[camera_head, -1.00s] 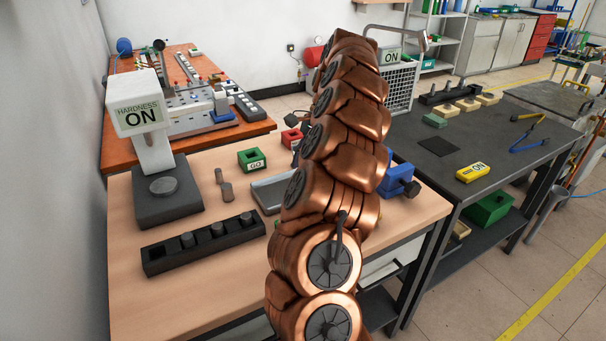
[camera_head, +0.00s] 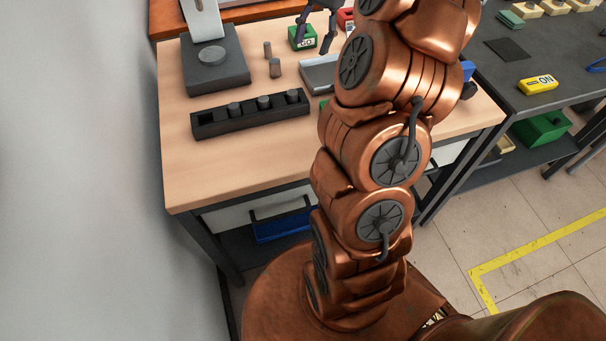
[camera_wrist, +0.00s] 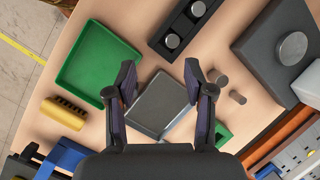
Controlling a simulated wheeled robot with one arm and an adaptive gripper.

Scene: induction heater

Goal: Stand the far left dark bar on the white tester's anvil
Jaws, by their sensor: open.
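Two short dark bars stand upright on the wooden table. The far left bar (camera_head: 267,49) is slightly behind the nearer bar (camera_head: 275,68). In the wrist view, the far left bar (camera_wrist: 238,97) and the nearer bar (camera_wrist: 217,77) are right of my fingers. The white tester (camera_head: 202,8) is cut off at the top edge in the head view. Its round grey anvil (camera_head: 211,55) is bare on a dark base (camera_head: 205,79), left of the bars. My gripper (camera_wrist: 160,72) is open and empty above a grey tray (camera_wrist: 160,105). It also shows by the GO box in the head view (camera_head: 314,42).
A black rack (camera_head: 222,124) holds several bars in front of the tester, with an empty leftmost slot. The green GO box (camera_head: 297,32) stands behind the grey tray. A green tray (camera_wrist: 98,85) lies left in the wrist view. The table's front left is clear.

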